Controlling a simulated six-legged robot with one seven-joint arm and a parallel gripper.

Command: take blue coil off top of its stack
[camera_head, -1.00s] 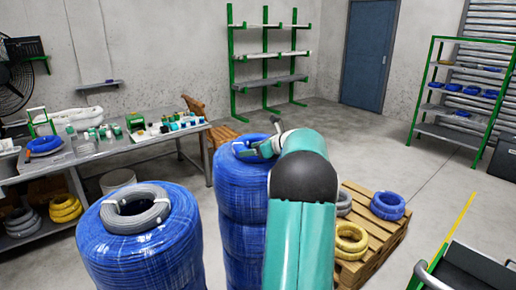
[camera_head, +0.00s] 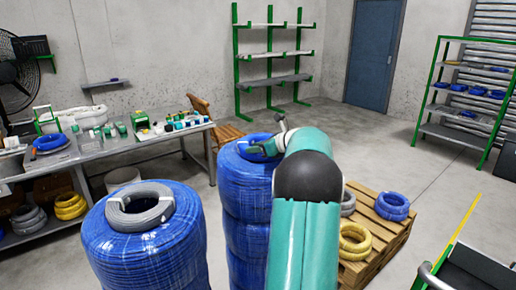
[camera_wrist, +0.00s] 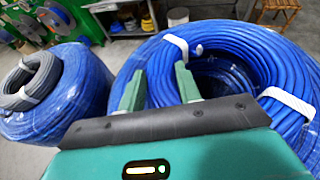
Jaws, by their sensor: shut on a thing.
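The blue coil (camera_head: 254,143) lies on top of the tall stack of blue wrapped rolls (camera_head: 246,190) in the head view, partly hidden by my arm. In the wrist view the blue coil (camera_wrist: 262,62) fills the upper right, with white ties around it. My gripper (camera_wrist: 158,76) is at the near side of its ring, with the two fingers apart and shut on the coil's cable. In the head view my gripper (camera_head: 266,147) is at the coil's right side. The exact contact between fingers and cable is hard to see.
A shorter blue wrapped roll (camera_head: 145,245) with a grey coil (camera_head: 140,204) on top stands at left. A pallet (camera_head: 384,232) with yellow, grey and blue coils is at right. A cluttered workbench (camera_head: 100,160) is behind left. Open floor lies at back right.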

